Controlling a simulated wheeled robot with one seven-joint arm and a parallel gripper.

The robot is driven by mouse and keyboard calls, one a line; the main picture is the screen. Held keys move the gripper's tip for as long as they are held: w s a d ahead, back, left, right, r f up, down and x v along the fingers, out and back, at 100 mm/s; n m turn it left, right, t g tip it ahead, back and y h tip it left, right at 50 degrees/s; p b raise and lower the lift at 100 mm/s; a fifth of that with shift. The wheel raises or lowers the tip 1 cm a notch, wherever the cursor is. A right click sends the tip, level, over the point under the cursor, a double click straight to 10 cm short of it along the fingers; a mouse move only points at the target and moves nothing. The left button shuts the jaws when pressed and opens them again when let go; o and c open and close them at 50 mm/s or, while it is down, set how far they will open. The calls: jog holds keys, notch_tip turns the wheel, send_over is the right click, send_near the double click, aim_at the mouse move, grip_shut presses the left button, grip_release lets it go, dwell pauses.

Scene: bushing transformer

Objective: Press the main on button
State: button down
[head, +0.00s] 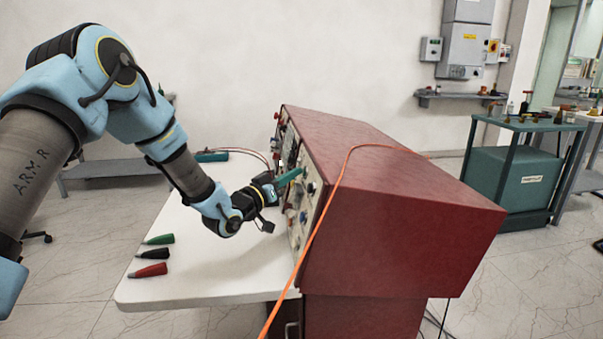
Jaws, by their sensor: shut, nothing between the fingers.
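The red cabinet (400,207) stands on the right part of the white table, and its control panel (304,212) faces left, seen at a steep angle. Small knobs and coloured buttons show on the panel, including a blue one (303,217). I cannot tell which one is the main on button; labels are too small to read. My gripper (297,174), with green fingers, is shut and empty. Its tips are at or very near the panel's upper part and hide what is behind them. I cannot tell whether they touch a button.
The white table (205,282) holds green, black and red cone-shaped plugs (149,270) at its left edge. An orange cable (316,232) runs over the cabinet and down past the panel. A teal device (212,156) lies at the table's back. A green bench (515,170) stands right.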

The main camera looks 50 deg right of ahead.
jog(key=shift+w+a, duration=0.1)
jog(key=shift+w+a+r, duration=0.2)
jog(key=shift+w+a, duration=0.2)
jog(key=shift+a, duration=0.15)
jog(key=shift+w, duration=0.1)
jog(key=shift+w+a+r, duration=0.3)
jog(key=shift+w+a, duration=0.45)
jog(key=shift+a, duration=0.2)
jog(key=shift+w+a+r, duration=0.25)
jog(key=shift+w+a, duration=0.45)
jog(key=shift+a, duration=0.2)
